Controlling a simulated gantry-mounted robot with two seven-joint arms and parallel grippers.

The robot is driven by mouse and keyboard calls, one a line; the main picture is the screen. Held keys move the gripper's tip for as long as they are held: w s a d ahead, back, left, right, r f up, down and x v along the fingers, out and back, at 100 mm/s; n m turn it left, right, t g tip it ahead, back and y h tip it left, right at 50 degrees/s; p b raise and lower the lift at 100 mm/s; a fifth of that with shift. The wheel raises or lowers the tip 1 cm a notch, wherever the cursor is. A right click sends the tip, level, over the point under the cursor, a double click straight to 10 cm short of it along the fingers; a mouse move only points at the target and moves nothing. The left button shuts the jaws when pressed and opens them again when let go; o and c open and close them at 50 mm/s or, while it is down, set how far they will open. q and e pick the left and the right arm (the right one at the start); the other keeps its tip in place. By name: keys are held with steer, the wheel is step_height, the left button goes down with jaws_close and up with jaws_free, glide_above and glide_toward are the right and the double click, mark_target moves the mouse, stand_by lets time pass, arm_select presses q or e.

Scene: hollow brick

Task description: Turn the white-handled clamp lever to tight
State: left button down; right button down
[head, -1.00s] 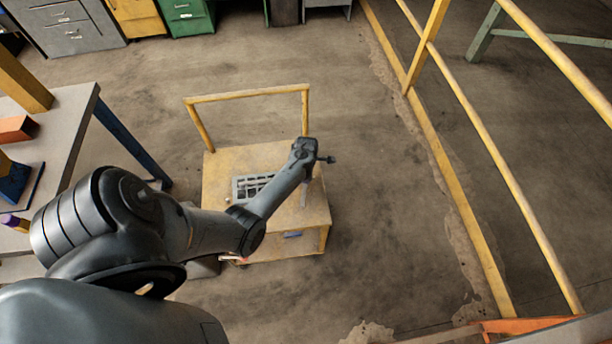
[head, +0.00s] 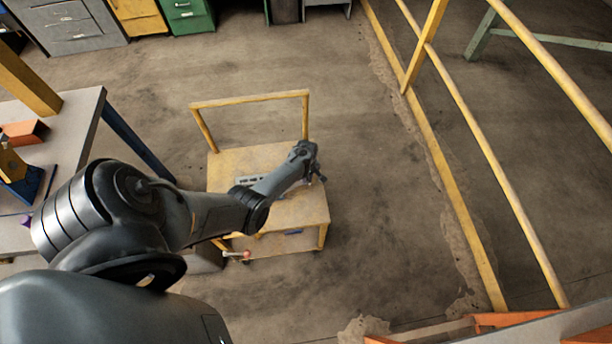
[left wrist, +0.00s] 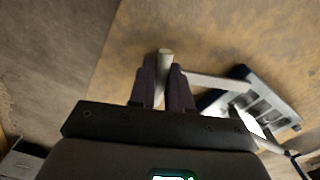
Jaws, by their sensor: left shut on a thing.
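The pale, rounded end of the clamp lever (left wrist: 165,58) stands between the two dark fingers of my left gripper in the left wrist view. My left gripper (left wrist: 164,88) is shut on it. A grey slotted metal frame (left wrist: 262,98) is right of the fingers, with a light bar reaching from it toward them. In the head view my left gripper (head: 319,178) is over the right side of the yellow cart top. The grey frame (head: 248,181) is mostly hidden behind my forearm there, and the lever cannot be made out. My right gripper is not in view.
The yellow cart (head: 302,210) has a raised rail (head: 250,99) at its far side. A workbench (head: 62,135) with orange and blue items stands at the left. A yellow railing (head: 468,165) runs along the right. Floor between cart and railing is clear.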

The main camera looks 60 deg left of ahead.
arm_select(q)
steer(key=m+p, duration=0.1)
steer(key=m, duration=0.3)
steer(key=shift+s+f, duration=0.15)
steer(key=shift+m, duration=1.4)
steer(key=c, duration=1)
jaws_free()
steer(key=shift+c, duration=0.2)
steer(key=shift+p, duration=0.3)
